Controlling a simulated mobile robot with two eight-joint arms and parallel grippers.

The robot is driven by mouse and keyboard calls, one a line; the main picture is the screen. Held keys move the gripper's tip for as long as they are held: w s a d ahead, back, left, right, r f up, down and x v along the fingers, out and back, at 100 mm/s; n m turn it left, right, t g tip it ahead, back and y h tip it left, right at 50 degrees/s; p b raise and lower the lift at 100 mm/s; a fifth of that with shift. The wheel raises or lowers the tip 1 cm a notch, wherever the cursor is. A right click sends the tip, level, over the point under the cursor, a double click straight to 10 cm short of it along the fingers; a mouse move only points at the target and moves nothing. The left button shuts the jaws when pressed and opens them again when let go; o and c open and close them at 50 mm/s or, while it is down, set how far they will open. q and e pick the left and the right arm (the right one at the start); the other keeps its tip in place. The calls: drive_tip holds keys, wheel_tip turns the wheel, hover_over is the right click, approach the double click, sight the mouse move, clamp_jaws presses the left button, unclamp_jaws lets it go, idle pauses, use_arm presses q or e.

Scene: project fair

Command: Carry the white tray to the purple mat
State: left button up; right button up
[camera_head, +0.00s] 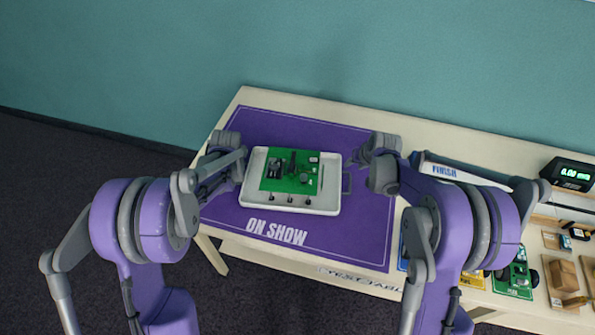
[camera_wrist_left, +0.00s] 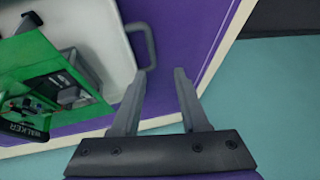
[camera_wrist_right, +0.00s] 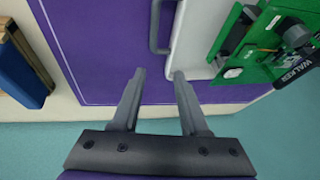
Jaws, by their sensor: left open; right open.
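The white tray (camera_head: 262,204) lies on the purple mat (camera_head: 350,235), above the words "ON SHOW". My right gripper (camera_wrist_right: 158,75) is open at the tray's right side. The right-hand handle (camera_wrist_right: 154,28) is a little ahead of its fingertips, apart from them. In the head view my arms partly hide the left handle.
The pale table (camera_head: 262,97) runs along a teal wall. Right of the mat are a "FINISH" banner (camera_head: 444,170), a black digital display (camera_head: 568,174), another green board (camera_head: 514,280) and small wooden items (camera_head: 564,273). A blue block (camera_wrist_right: 22,75) stands near the mat in the right wrist view.

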drive_tip(key=shift+r, duration=0.1)
use_arm(q)
drive_tip(key=v, duration=1.2)
use_arm(e)
drive_tip(key=v, duration=1.2)
use_arm(q)
drive_tip(key=s+d+n+h, duration=0.1)
drive_tip(key=s+d, duration=0.2)
drive_tip(key=s, duration=2.5)
drive_tip(key=shift+s+r+n+t+h, duration=0.3)
drive_tip(key=shift+s+r+h, duration=0.1)
drive_tip(key=shift+r, duration=0.1)
use_arm(e)
drive_tip(key=s+a+n+h, duration=0.1)
drive_tip(key=s, duration=2.7)
drive_tip(key=shift+s+r+t+h, duration=0.3)
drive_tip(key=shift+s+r, duration=0.05)
use_arm(q)
drive_tip(key=shift+w, duration=0.1)
